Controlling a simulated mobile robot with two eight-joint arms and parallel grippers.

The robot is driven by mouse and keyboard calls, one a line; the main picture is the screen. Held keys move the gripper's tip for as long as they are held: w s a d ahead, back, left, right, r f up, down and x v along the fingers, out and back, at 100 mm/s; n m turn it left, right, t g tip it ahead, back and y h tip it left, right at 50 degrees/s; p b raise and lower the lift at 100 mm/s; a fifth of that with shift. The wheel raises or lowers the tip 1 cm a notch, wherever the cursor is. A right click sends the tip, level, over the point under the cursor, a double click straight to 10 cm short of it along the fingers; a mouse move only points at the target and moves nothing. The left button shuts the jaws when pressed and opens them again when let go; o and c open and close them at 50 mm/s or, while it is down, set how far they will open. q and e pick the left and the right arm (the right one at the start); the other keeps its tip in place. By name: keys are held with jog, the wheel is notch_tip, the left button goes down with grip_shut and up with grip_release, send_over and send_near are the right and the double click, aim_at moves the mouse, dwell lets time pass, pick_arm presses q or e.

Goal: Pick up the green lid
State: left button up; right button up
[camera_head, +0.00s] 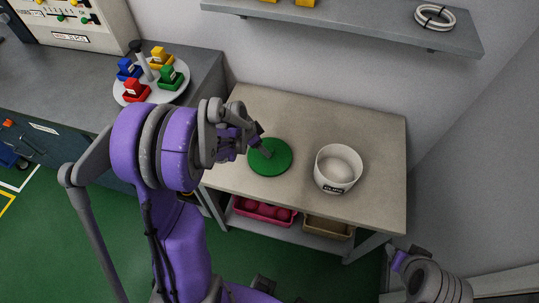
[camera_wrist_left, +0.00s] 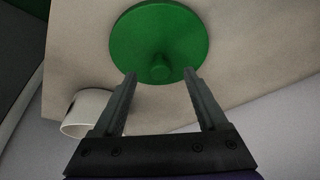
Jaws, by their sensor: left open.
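The green lid (camera_head: 270,157) is a flat round disc lying on the beige table to the left of the white tub. In the left wrist view the green lid (camera_wrist_left: 160,35) has a small knob at its middle, between and just ahead of the fingertips. My left gripper (camera_head: 259,143) is over the lid's upper left part in the head view. In the left wrist view my left gripper (camera_wrist_left: 160,76) is open, with nothing between its fingers. My right arm shows at the lower right of the head view, but its fingers cannot be made out.
The open white tub (camera_head: 333,184) stands on the beige table (camera_head: 305,115), right of the lid. A shelf (camera_head: 350,25) hangs above the back. A round carousel (camera_head: 140,97) with coloured bins is on the grey counter at left. The table's far right is clear.

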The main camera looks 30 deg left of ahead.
aim_at(269, 149)
pick_arm(q)
jog(key=shift+w+d+x, duration=0.1)
jog(key=shift+w+x, duration=0.1)
jog(key=shift+x, duration=1.3)
jog(key=shift+w+d+x, duration=0.15)
jog(key=shift+w+x, duration=0.05)
jog(key=shift+x, duration=1.35)
jog(key=shift+r, duration=0.25)
jog(key=shift+c, duration=0.2)
grip_shut()
